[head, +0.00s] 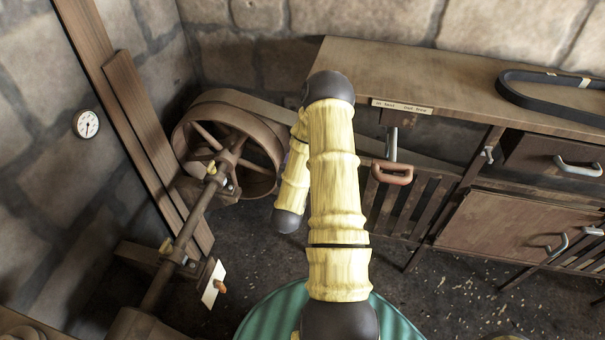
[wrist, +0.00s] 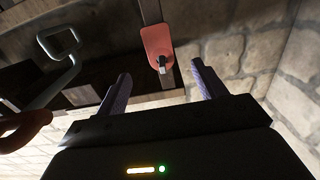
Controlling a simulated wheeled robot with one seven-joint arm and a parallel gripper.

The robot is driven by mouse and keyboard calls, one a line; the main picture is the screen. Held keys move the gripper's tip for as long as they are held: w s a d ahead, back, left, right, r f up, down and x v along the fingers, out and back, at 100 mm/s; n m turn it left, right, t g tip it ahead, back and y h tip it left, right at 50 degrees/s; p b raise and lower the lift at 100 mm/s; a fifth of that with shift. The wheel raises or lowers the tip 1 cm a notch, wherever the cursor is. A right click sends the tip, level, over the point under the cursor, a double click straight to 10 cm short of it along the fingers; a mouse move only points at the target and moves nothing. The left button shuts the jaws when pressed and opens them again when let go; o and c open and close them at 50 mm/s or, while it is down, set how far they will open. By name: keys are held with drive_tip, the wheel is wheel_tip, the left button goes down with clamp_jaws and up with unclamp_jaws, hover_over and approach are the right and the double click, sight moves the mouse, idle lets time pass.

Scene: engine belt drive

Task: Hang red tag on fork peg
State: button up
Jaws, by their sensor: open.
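The red tag (wrist: 156,40) shows in the wrist view, flat against a dark upright strip. A small grey peg end (wrist: 162,64) shows at the tag's lower part in the picture and seems to pass through it. I cannot tell for sure that this is the fork peg. My gripper (wrist: 162,83) is open, its two purple fingers apart on either side of the peg's line, with nothing between them. The tag lies just beyond the fingertips. In the head view my arm hides the tag and most of the gripper.
A metal lever with a red-brown grip (head: 392,173) hangs below the bench (head: 440,75). A black belt (head: 550,92) lies on the bench. A large wheel (head: 230,148) and a shaft with a white card (head: 213,283) stand left. Open floor lies below the bench.

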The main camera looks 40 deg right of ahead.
drive_tip(key=b+v, duration=0.2)
drive_tip(key=v, duration=0.2)
drive_tip(key=shift+r, duration=0.1)
idle(0.6)
drive_tip(key=w+a+r+n+g+y+p, duration=0.1)
drive_tip(key=w+a+r+n+y+p, duration=0.15)
drive_tip(key=a+y, duration=0.35)
drive_tip(key=w+a+r+n+g+y+p, duration=0.1)
drive_tip(key=a+r+n+y+p, duration=0.3)
drive_tip(key=a, duration=0.4)
drive_tip(key=s+a+r+n+g+y+p, duration=0.1)
drive_tip(key=s+a+r+g, duration=0.2)
drive_tip(key=s, duration=0.4)
drive_tip(key=s+a+r+n+g+y+p, duration=0.1)
drive_tip(key=s+a+r+n+g+y, duration=0.1)
drive_tip(key=s+a+r+g, duration=0.2)
wheel_tip(320, 180, up, 2)
drive_tip(key=s, duration=0.3)
drive_tip(key=shift+a+y, duration=0.3)
drive_tip(key=shift+a, duration=0.1)
